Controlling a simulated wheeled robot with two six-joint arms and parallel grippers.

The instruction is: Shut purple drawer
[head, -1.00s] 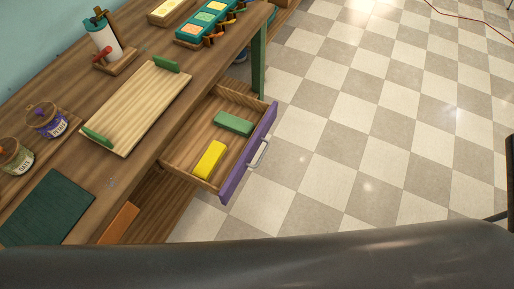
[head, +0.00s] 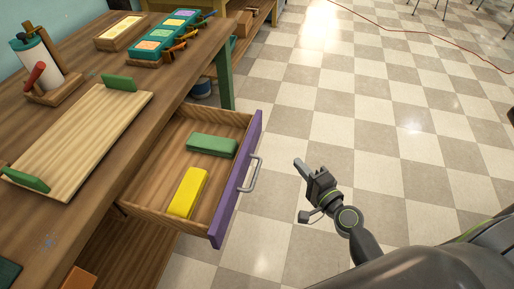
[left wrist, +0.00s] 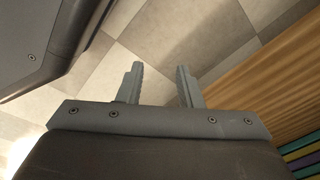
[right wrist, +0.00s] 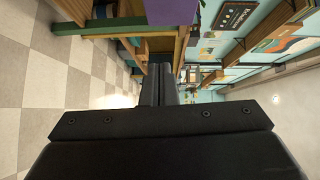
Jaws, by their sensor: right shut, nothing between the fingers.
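The purple drawer (head: 238,184) stands pulled out from the wooden table, with its metal handle (head: 253,174) facing right. A green block (head: 212,144) and a yellow block (head: 187,193) lie inside it. A purple panel (right wrist: 172,11), likely the drawer front, shows at the top of the right wrist view. My right gripper (head: 299,164) is shut and empty, to the right of the handle and apart from it. Its closed fingers also show in the right wrist view (right wrist: 159,84). My left gripper (left wrist: 160,84) is open and empty above the floor, outside the head view.
The wooden table (head: 65,198) carries a tray with green handles (head: 85,130), a paper roll holder (head: 40,65) and a box of coloured compartments (head: 165,38). A green table leg (head: 225,80) stands behind the drawer.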

